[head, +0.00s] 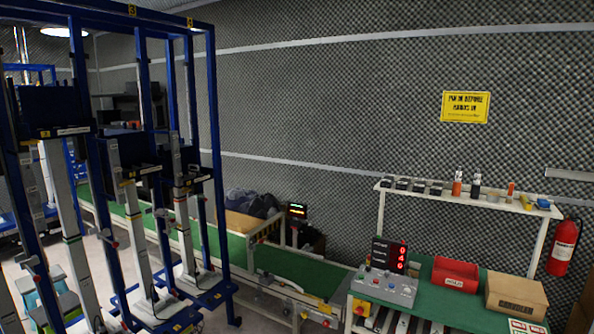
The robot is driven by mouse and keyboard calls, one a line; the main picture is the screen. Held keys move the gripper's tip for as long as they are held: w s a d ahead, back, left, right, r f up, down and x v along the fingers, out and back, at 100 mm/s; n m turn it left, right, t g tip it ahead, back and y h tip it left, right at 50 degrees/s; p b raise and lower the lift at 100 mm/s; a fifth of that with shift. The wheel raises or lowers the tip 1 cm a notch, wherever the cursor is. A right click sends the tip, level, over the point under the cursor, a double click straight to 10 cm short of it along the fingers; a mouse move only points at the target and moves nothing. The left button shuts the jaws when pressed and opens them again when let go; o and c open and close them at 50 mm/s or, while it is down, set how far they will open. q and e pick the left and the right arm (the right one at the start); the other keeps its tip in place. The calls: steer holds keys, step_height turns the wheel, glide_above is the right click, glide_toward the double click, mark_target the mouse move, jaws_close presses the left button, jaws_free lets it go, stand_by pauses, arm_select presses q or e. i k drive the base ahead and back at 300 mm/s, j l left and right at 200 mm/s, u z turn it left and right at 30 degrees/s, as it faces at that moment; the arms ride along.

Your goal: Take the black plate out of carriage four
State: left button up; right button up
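A blue frame (212,130) on the left carries several hanging carriages. Small yellow number tags sit on its top beam; one reads 3, and the tag to its right (190,22) looks like a 4. The carriage below that tag (186,215) has a pale upright column, dark parts near its top and a blue base low down. I cannot make out a black plate for certain among its dark parts. Neither of my grippers shows in the head view.
A green conveyor (285,285) runs behind the frame toward a bench (455,299) at right. On the bench are a control box (384,288), a red bin (455,275) and a cardboard box (516,295). A shelf (470,199) stands above; a fire extinguisher (564,246) hangs at far right.

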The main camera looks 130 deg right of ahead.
mark_target(191, 172)
steer(key=z, duration=3.6)
steer(key=i+l, duration=0.1)
steer(key=i, duration=0.75)
steer(key=i+l, duration=0.1)
steer(key=i, duration=0.75)
steer(key=j+u, duration=0.05)
